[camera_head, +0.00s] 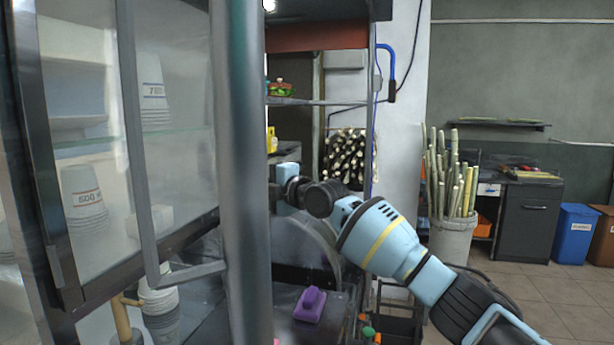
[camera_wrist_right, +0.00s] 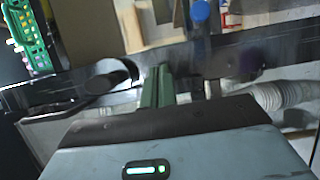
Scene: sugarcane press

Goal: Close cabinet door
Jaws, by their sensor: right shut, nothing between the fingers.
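The cabinet door is a glass panel in a grey metal frame, standing swung open toward me in the head view; its thick near upright (camera_head: 243,120) runs top to bottom close to the camera. The cabinet (camera_head: 40,150) is at the left, with paper cups (camera_head: 84,195) seen through glass. My right gripper (camera_head: 278,188) is just right of the upright, partly hidden by it; I cannot tell whether they touch. It is shut and empty. In the right wrist view, the gripper's body fills the bottom, with its fingers (camera_wrist_right: 158,86) pointing up. My left gripper is not in view.
A purple object (camera_head: 310,305) lies on the dark counter below my right gripper. A shelf rack with a blue hooked pipe (camera_head: 388,70) stands behind. A bucket of sugarcane (camera_head: 455,240) and blue and orange bins (camera_head: 573,232) are at the right. The tiled floor there is clear.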

